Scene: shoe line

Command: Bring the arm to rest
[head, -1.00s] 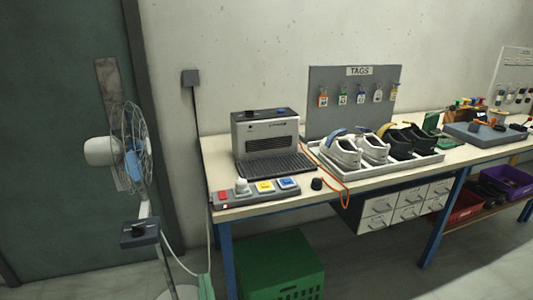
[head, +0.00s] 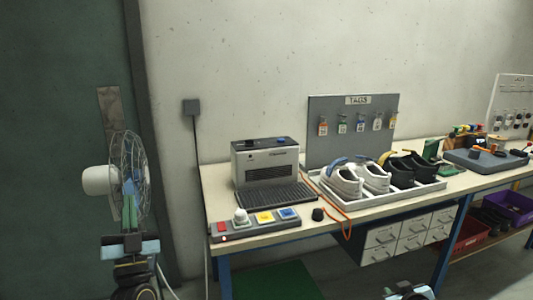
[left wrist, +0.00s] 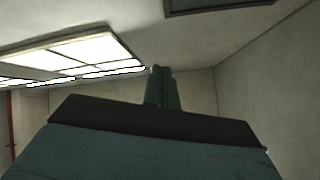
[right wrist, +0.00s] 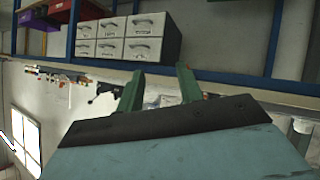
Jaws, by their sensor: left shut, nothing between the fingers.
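My left gripper (head: 131,216) points upward in front of the fan at the left in the head view. Its green fingers (left wrist: 163,86) are together and empty in the left wrist view, with the ceiling behind them. My right gripper shows only in part at the bottom edge of the head view (head: 410,291), below the bench. In the right wrist view its two fingers (right wrist: 158,88) are apart with nothing held between them; that view is upside down.
The fan (head: 125,180) stands close behind my left gripper. The workbench (head: 335,222) carries a grey machine (head: 266,165), a button panel (head: 254,224) and a tray (head: 432,186) of shoes. Drawers (head: 407,238) hang beneath it. A green crate (head: 275,280) is on the floor.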

